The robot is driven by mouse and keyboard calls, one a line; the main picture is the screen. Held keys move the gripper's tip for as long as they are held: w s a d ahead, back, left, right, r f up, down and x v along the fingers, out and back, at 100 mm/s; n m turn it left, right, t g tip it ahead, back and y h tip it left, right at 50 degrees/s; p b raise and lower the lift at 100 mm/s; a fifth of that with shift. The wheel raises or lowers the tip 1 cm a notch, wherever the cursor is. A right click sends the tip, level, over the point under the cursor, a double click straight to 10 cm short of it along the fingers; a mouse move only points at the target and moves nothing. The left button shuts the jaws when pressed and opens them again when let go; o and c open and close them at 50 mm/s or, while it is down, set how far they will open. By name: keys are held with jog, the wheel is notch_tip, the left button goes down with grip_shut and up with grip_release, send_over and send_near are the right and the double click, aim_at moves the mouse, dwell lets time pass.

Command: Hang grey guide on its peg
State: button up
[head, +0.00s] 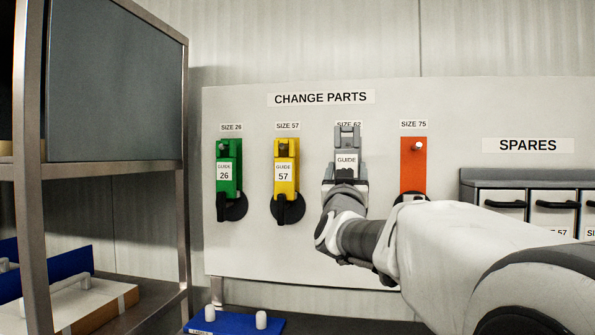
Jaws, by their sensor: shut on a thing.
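The grey guide (347,138) is at the SIZE 62 place on the white CHANGE PARTS board (250,258), upright, with its GUIDE label facing me. Its top overlaps the SIZE 62 sign. My gripper (345,177) is shut on the lower part of the guide, and my wrist hides what lies below it. The peg at SIZE 62 is hidden behind the guide, so I cannot tell whether the guide is on the peg or just in front of it.
A green guide (237,155) and a yellow guide (293,152) hang to the left. An orange plate (412,172) with a bare pale peg (418,146) is to the right. SPARES drawers (499,201) stand at far right, a metal rack (184,110) at left. A blue base (236,324) lies below.

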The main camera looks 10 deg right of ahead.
jog(key=shift+w+d+f+p, duration=0.1)
jog(key=shift+w+d+p, duration=0.7)
jog(key=shift+w, duration=0.9)
jog(key=shift+w+d+f+p, duration=0.1)
jog(key=shift+w+d+p, duration=0.55)
jog(key=shift+w+p, duration=0.7)
jog(key=shift+w+d+f+p, duration=0.1)
jog(key=shift+w+d+p, duration=0.55)
jog(key=shift+w, duration=1.35)
jog(key=shift+w+d+f+b, duration=0.25)
jog(key=shift+w+f+b, duration=0.25)
jog(key=shift+w+b, duration=0.1)
jog(key=o, duration=1.6)
jog(key=shift+c, duration=0.2)
